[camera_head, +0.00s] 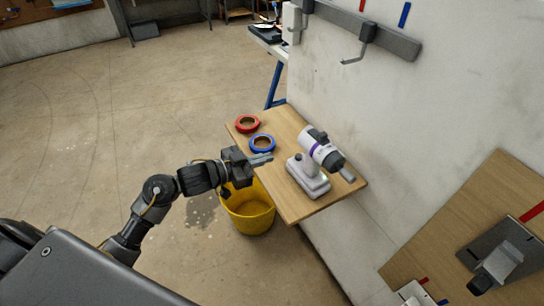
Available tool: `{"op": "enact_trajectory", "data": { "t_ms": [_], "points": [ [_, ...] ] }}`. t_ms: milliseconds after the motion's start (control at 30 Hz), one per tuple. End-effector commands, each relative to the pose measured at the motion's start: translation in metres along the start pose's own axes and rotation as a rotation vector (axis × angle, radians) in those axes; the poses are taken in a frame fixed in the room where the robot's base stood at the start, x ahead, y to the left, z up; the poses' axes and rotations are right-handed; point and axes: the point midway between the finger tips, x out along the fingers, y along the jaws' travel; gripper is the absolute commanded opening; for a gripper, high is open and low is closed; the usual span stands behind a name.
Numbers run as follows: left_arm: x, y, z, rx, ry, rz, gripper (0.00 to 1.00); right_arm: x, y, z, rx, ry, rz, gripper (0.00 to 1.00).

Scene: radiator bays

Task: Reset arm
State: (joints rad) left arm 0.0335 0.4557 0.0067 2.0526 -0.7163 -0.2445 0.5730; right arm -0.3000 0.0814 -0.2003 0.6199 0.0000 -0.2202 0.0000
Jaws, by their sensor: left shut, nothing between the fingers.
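My left gripper (262,159) reaches in from the left on its bent arm. Its fingers are together with nothing between them. It is at the left edge of a small wooden shelf (310,207), just in front of a blue ring (262,143). I cannot tell whether the fingers touch the shelf. My right gripper is not in view.
A red ring (247,124) and a white-and-purple device on a grey base (308,176) are on the shelf. A yellow bucket (249,212) stands on the floor below. A wall rail (391,42) carries a hook. Another board (470,225) is at right. Floor at left is clear.

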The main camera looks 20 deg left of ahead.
Motion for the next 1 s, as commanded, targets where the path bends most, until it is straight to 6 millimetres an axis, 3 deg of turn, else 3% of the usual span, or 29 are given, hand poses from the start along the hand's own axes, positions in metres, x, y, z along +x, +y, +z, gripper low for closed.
{"op": "enact_trajectory", "data": {
  "t_ms": [633,767,867,1000],
  "points": [
    [-0.002,0.003,0.006,-0.001,-0.019,-0.024,0.00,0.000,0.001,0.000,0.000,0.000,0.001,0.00],
    [-0.013,0.015,0.037,-0.016,-0.132,-0.139,0.00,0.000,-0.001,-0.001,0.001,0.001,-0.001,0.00],
    [-0.038,0.034,0.076,-0.055,-0.307,-0.270,0.00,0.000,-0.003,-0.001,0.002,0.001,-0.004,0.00],
    [-0.087,0.066,0.122,-0.141,-0.572,-0.387,0.00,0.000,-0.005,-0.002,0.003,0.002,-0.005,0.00]
  ]
}}
